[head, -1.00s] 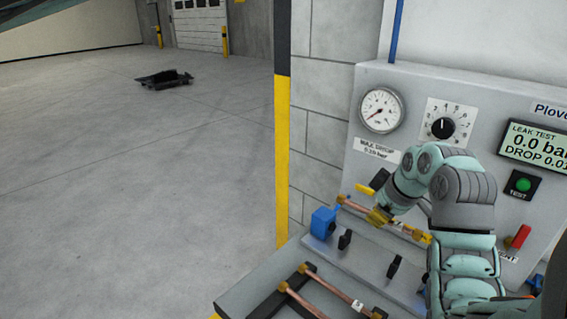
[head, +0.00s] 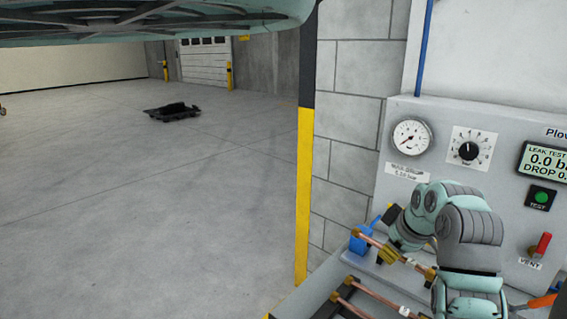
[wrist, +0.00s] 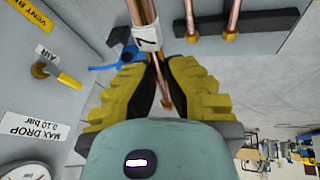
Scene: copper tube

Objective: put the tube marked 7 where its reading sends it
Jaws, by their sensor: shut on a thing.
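My gripper (head: 390,254) is shut on a copper tube (head: 376,243) with brass-coloured ends and holds it in front of the test panel. In the wrist view my gripper's yellow fingers (wrist: 156,68) close around the tube (wrist: 142,10); its white label (wrist: 146,38) appears to show a 7. The panel's leak-test display (head: 546,161) reads 0.0 bar, with the drop figure cut off at the picture edge. The max-drop label (wrist: 33,128) appears to read 0.10 bar. The pressure gauge (head: 411,137) needle is near the low end.
A blue fitting (head: 359,243) is close behind the held tube's left end. Other copper tubes (head: 372,292) lie on a dark rack below. The panel has a dial (head: 468,150), green test button (head: 541,197) and red vent lever (head: 542,244). Open floor lies left of the yellow-black post (head: 304,190).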

